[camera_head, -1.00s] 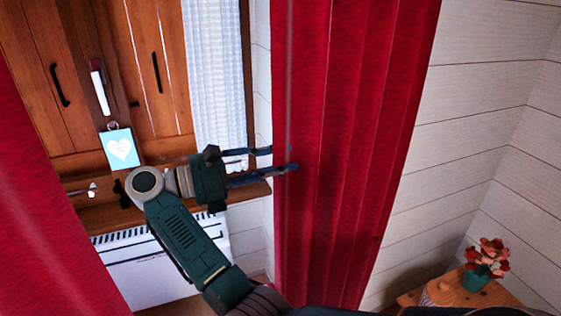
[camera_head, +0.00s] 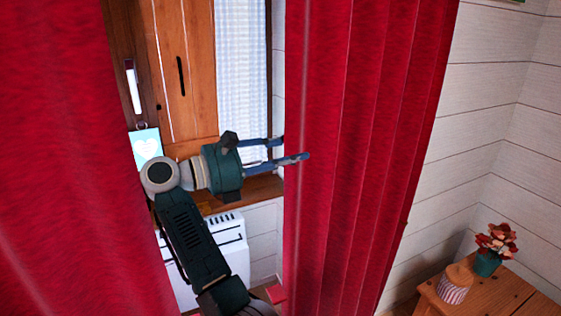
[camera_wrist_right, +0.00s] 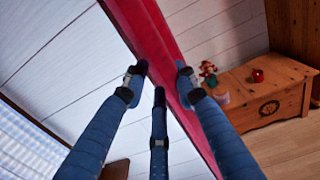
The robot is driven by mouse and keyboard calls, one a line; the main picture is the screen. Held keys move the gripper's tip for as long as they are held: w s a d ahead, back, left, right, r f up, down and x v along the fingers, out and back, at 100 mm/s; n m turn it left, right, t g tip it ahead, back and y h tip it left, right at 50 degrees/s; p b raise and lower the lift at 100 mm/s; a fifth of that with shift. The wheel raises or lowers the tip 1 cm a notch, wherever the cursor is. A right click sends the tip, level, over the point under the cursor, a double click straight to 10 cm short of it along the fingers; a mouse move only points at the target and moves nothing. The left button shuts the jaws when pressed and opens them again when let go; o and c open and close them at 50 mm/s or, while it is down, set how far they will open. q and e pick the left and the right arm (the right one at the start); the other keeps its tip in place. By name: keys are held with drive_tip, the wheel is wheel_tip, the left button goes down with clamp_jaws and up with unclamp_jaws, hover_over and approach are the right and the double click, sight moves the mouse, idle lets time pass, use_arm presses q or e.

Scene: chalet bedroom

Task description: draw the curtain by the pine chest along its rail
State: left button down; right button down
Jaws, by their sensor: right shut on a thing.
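The red curtain (camera_head: 375,150) by the pine chest hangs in upright folds, right of the window. My right gripper (camera_head: 295,149) is shut on its left edge, with one blue finger in front of the cloth and another reaching behind it. In the right wrist view the curtain edge (camera_wrist_right: 146,28) runs between the blue fingers of the gripper (camera_wrist_right: 161,78). The pine chest (camera_head: 500,302) stands at lower right, partly cut off; it also shows in the right wrist view (camera_wrist_right: 265,92). My left gripper is out of view.
Another red curtain (camera_head: 75,150) fills the left side, close to the camera. Between the curtains are a wooden shutter (camera_head: 185,60), a checked sheer (camera_head: 240,65) and a white heater (camera_head: 232,250). A flower pot (camera_head: 487,263) and a striped jar (camera_head: 455,284) stand on the chest.

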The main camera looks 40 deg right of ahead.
sight(283, 109)
drive_tip(key=shift+s+d, duration=0.15)
drive_tip(key=shift+d, duration=0.35)
drive_tip(key=c, duration=1.6)
unclamp_jaws()
drive_tip(key=shift+d, duration=0.1)
drive_tip(key=shift+c, duration=0.2)
drive_tip(key=o, duration=0.3)
drive_tip(key=shift+a, duration=0.25)
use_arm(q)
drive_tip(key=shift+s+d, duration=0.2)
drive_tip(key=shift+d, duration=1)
use_arm(e)
wheel_tip(283, 109, up, 10)
